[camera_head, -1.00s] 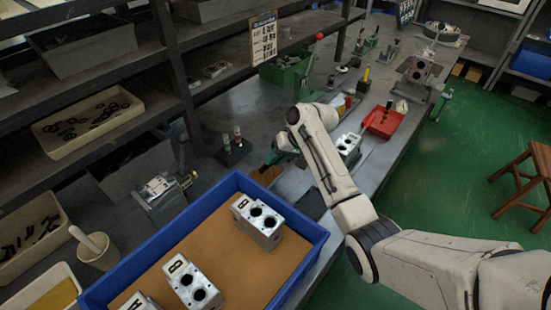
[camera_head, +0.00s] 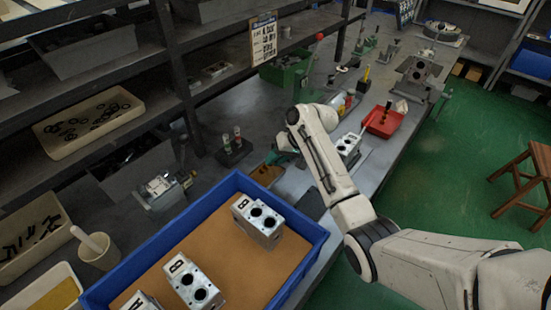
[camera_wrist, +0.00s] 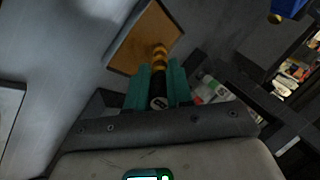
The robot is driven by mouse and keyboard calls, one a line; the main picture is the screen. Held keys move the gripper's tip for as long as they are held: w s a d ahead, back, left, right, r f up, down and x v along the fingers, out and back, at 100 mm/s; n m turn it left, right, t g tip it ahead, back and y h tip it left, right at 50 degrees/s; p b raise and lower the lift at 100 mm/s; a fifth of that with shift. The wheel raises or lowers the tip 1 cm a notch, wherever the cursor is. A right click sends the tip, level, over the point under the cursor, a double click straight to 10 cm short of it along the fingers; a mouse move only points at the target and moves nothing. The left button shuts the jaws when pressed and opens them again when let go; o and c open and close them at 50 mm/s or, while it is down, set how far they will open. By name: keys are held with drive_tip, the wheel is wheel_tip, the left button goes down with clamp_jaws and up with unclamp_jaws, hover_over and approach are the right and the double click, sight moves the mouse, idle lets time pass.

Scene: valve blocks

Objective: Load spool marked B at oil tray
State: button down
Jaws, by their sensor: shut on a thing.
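My gripper (camera_wrist: 158,90) has teal fingers shut on a spool (camera_wrist: 159,60) with brass-coloured and black bands. A round end with a mark faces the wrist camera, too small to read. The spool's far end overlaps the oil tray (camera_wrist: 128,36), a shallow tray with an orange-brown surface; I cannot tell whether they touch. In the head view my gripper (camera_head: 281,157) is beside and just above the oil tray (camera_head: 266,175), partly behind my arm. The spool is not clearly seen there.
A blue crate (camera_head: 318,232) in front holds white valve blocks with letter labels. A dark stand (camera_head: 234,152) with red- and green-topped pieces is left of the tray. Another block (camera_head: 348,145) and a red tray (camera_head: 383,122) lie to the right. Shelves line the left.

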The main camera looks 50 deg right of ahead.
idle(0.3)
wheel_tip(320, 180, up, 7)
drive_tip(key=p, duration=0.7)
idle(0.9)
